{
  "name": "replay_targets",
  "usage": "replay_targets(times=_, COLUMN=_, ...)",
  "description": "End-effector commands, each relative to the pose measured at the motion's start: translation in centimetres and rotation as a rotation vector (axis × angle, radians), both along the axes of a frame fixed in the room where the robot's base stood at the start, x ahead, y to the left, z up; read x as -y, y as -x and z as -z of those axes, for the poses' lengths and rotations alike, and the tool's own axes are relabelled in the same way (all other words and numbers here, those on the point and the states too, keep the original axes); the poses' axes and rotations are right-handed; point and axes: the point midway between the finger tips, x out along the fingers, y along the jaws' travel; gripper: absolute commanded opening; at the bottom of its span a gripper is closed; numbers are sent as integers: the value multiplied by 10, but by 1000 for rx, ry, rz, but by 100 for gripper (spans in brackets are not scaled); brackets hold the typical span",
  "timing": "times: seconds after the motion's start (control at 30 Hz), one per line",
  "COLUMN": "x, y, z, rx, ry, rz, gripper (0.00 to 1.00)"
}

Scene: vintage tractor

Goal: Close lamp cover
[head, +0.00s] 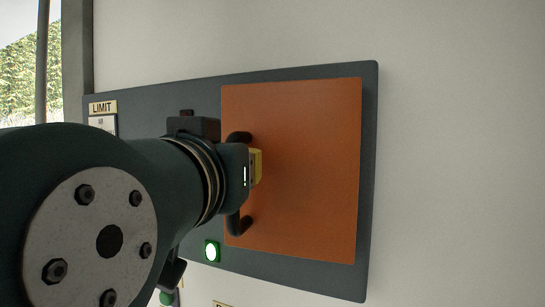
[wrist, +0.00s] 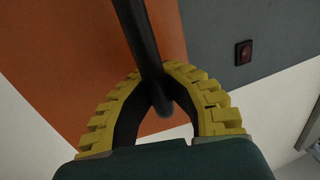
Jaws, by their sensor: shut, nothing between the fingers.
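The orange lamp cover (head: 305,170) is a square plate over the right part of a dark grey wall panel (head: 368,180). It looks nearly parallel to the panel; I cannot tell if it is fully flush. A black bar handle (head: 240,224) runs along its left edge. The handle also shows in the wrist view (wrist: 145,32). My gripper (head: 256,166) is at the middle of the handle, its yellow fingers (wrist: 152,75) shut and curved close beside the bar. It holds nothing, and contact with the handle is unclear. My arm hides part of the handle and panel.
A red square button (wrist: 243,52) is on the grey panel in the wrist view. A LIMIT label (head: 103,107) is at the panel's left. White wall (head: 460,150) is bare to the right.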

Motion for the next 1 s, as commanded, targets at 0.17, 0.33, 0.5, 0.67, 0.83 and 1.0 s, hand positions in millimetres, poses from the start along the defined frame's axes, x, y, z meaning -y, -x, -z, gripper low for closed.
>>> replay_targets(times=0.17, x=-10, y=-2, z=0, rx=1, ry=-2, rz=-13, gripper=0)
replay_targets(times=0.33, x=-10, y=-2, z=0, rx=1, ry=-1, rz=-11, gripper=0)
replay_targets(times=0.5, x=-11, y=-2, z=0, rx=0, ry=-1, rz=-11, gripper=0)
replay_targets(times=0.67, x=-11, y=-2, z=0, rx=0, ry=0, rz=-11, gripper=2)
replay_targets(times=0.83, x=-10, y=-2, z=1, rx=0, ry=0, rz=-9, gripper=34)
replay_targets(times=1.0, x=-8, y=-2, z=1, rx=-1, ry=0, rz=-4, gripper=45)
